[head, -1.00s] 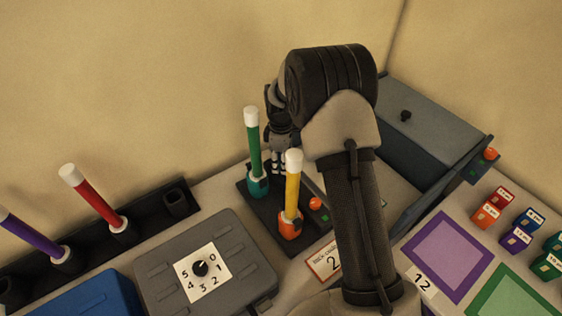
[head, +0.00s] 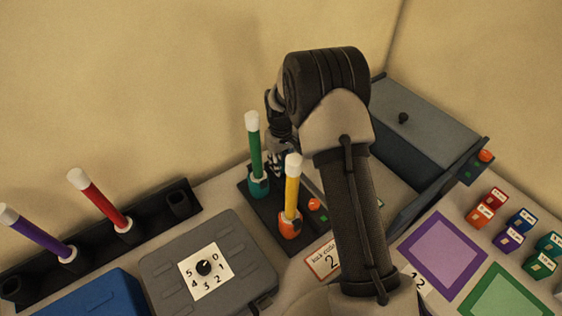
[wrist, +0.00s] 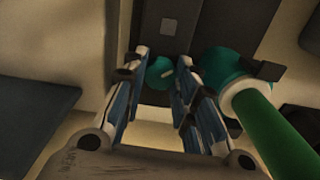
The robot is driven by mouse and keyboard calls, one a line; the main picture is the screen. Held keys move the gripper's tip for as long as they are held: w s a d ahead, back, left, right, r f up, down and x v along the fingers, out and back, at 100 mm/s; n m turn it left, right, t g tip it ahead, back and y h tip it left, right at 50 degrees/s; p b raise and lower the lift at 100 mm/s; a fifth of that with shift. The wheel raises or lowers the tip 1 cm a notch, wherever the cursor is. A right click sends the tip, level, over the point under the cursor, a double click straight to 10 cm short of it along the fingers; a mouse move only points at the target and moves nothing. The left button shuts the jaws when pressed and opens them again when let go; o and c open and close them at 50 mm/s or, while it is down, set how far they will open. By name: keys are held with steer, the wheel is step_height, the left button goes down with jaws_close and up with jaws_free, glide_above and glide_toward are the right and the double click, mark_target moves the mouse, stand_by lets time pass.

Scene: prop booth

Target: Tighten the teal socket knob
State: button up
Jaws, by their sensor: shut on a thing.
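The teal socket (head: 258,188) stands on a black base at the middle of the bench. It holds an upright green rod (head: 254,152) with a white cap. In the wrist view the teal socket (wrist: 219,68) and the green rod (wrist: 275,135) are just right of my fingers. The round teal knob (wrist: 160,70) lies between my fingertips. My gripper (wrist: 163,62) is shut on it, pointing down. In the head view my gripper (head: 275,170) is behind and right of the green rod, and the knob is hidden there.
A yellow rod (head: 293,185) stands in an orange socket (head: 290,228) in front, with an orange knob (head: 314,204) beside it. A grey dial case (head: 160,262) is at left. A grey box (head: 430,115) is at right. A black rail (head: 150,215) with rods runs along the wall.

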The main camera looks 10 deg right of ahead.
steer(key=m+p, duration=0.1)
steer(key=m, duration=1.1)
steer(key=shift+m, duration=0.4)
steer(key=shift+p, duration=0.3)
steer(key=o, duration=1.1)
step_height(320, 180, up, 12)
stand_by(0.4)
